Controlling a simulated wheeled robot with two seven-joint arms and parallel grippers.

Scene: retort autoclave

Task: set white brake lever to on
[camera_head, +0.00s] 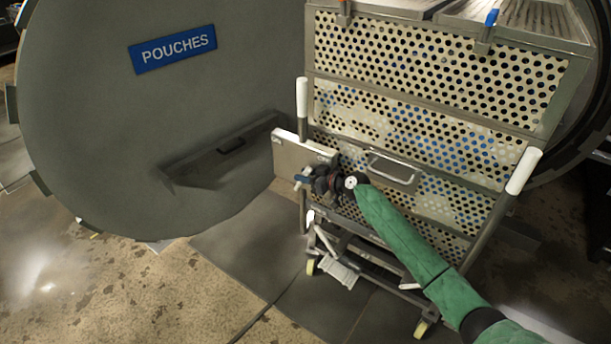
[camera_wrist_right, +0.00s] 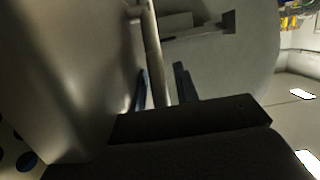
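The wheeled basket cart (camera_head: 372,72) stands in front of the round vessel opening. A white lever-like piece (camera_head: 311,216) shows low on the cart's left side, with a pale ribbed pedal-like piece (camera_head: 338,270) below it; I cannot tell which is the brake lever or its setting. My left gripper is out of view.
The big grey vessel door (camera_head: 110,110) with a blue POUCHES sign (camera_head: 173,49) stands open at left. The cart has white-gripped handles at left (camera_head: 302,97) and right (camera_head: 524,171). Free floor (camera_head: 130,290) lies at the front left.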

